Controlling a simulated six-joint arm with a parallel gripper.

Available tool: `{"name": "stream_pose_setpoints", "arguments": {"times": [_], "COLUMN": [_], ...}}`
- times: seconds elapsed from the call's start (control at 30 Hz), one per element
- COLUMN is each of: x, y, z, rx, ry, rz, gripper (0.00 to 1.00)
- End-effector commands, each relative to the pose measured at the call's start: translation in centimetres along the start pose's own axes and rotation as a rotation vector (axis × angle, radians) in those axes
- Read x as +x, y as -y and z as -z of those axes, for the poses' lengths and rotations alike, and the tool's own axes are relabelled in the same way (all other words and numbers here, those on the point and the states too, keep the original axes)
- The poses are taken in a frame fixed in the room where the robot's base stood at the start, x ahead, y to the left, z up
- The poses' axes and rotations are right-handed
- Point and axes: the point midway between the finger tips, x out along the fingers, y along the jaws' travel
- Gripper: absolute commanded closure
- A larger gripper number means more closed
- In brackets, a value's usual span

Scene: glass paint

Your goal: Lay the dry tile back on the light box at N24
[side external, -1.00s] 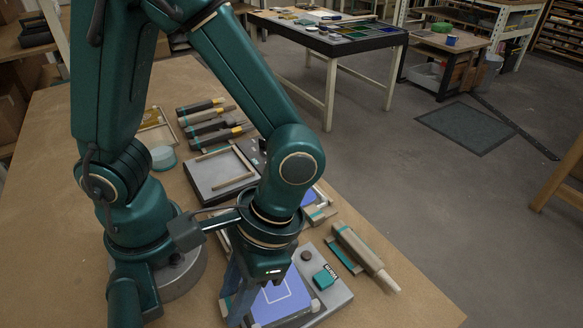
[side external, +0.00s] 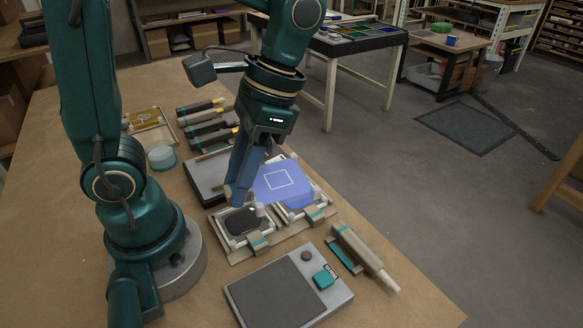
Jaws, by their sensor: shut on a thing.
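My gripper (side external: 250,190) is shut on a blue square tile (side external: 284,181) with a white square outline. The tile is held up near the right-hand of two pale holders, where another blue surface (side external: 301,202) shows partly beneath it. The left holder (side external: 231,240) has a dark, rounded plate in it. A grey flat unit (side external: 335,299) at the front has a bare dark panel, a round knob and a teal block. I cannot tell which thing is the light box, and no N24 label is readable. The tile's grasped edge is partly hidden by the fingers.
A teal-and-beige roller-like tool (side external: 362,255) lies at the right. A dark flat box (side external: 203,182) sits behind the left holder. Several handled tools (side external: 205,125) and a teal round container (side external: 162,158) are farther back. The front right tabletop is clear.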

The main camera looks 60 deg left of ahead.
Motion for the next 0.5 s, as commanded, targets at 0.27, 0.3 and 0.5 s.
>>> {"name": "stream_pose_setpoints", "arguments": {"times": [0.27, 0.3, 0.5], "x": [0.2, 0.4, 1.6], "y": [3.0, 3.9, 9.1], "z": [1.8, 2.1, 2.7], "rx": [0.157, 0.167, 0.167], "ry": [0.004, 0.003, 0.003], "rz": [0.065, 0.069, 0.068], "gripper": [1.00, 1.00, 1.00]}}
